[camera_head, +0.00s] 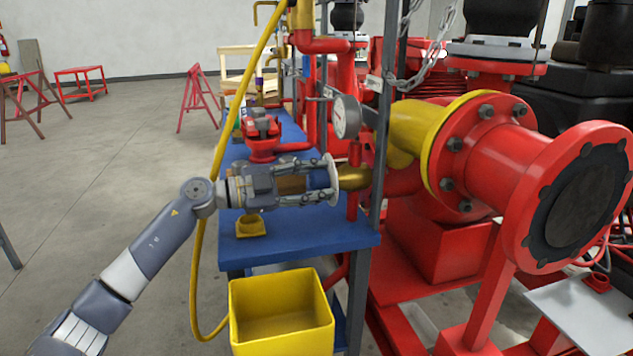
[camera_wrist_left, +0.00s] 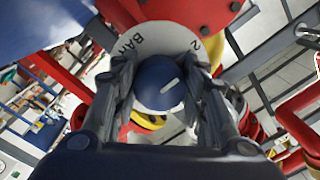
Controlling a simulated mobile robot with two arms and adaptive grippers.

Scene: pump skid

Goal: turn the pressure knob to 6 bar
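The blue pressure knob (camera_wrist_left: 158,90) shows in the wrist view with a short white mark, in front of a white dial plate (camera_wrist_left: 160,38). The letters "BAR", partly covered, and a "2" can be read on the plate; the other numbers are hidden. In the head view the knob (camera_head: 318,179) and the edge of the plate (camera_head: 333,181) show at the fingertips. My left gripper (camera_head: 316,180) has a finger on each side of the knob, and both appear to touch it. My right gripper is not in view.
A round pressure gauge (camera_head: 346,117) stands just above and right of the plate. A grey post (camera_head: 382,110) and red and yellow piping (camera_head: 420,130) are close on the right. A blue bench (camera_head: 300,240) and a yellow bin (camera_head: 281,310) lie below. A yellow hose (camera_head: 207,210) hangs by my wrist.

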